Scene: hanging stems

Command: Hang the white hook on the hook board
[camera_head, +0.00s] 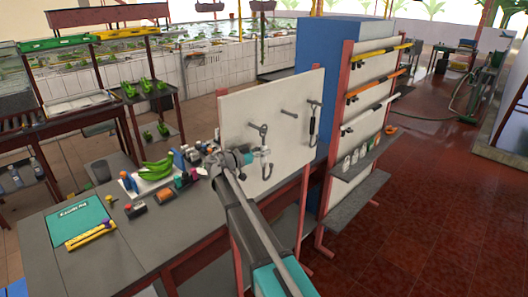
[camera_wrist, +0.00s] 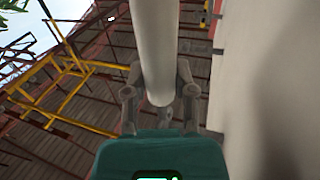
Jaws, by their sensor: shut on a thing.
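The hook board (camera_head: 290,145) is an upright pale panel with several short pegs, seen in the head view. My gripper (camera_head: 246,157) is close to the lower left part of its face. In the wrist view my gripper (camera_wrist: 160,98) is shut on a smooth white rod, which I take as the white hook (camera_wrist: 157,45). The rod runs up out of the picture between the fingers, so its far end is hidden there. In the head view I cannot clearly make out the white hook beside the gripper. A peg (camera_head: 262,130) stands just above and right of the gripper.
A dark-handled hook (camera_head: 312,125) hangs from the right peg. A grey metal hook (camera_head: 267,172) shows low on the board, right of my gripper. A workbench (camera_head: 185,228) with green bananas (camera_head: 157,170) and small bottles lies left. A shelf rack (camera_head: 365,85) stands right.

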